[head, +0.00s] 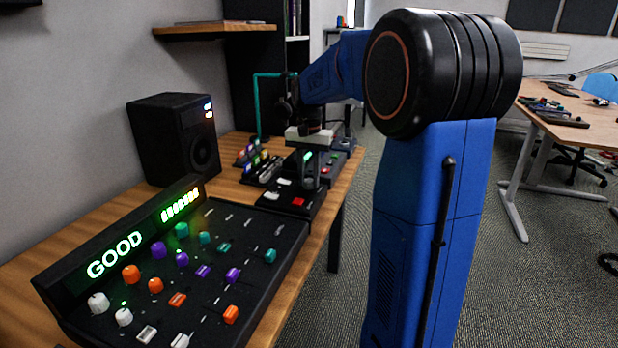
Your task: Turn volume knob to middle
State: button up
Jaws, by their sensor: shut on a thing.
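My gripper (311,172) is small and far in the head view, past my blue arm. It points down over a small black panel (297,213) on the wooden desk, and its fingers reach close to the panel's surface. It is shut on what seems to be the volume knob. The fingers hide the knob, so I cannot see its pointer or how far it is turned. A small green light (307,156) glows by the fingers. Red (298,202) and white (284,182) controls sit on the same panel.
A larger black console (208,292) with several colored knobs and sliders fills the near desk (26,290). Its display (114,254) reads GOOD beside lit green bars. A black speaker (172,137) stands behind. Another desk (565,128) stands right, across open carpet.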

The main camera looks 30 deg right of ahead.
aim_at(309, 180)
dwell(0.3)
jog(key=o, duration=1)
jog(key=shift+o, duration=0.2)
jog(key=shift+r, duration=0.1)
notch_tip(309, 180, up, 17)
jog(key=shift+r, duration=0.15)
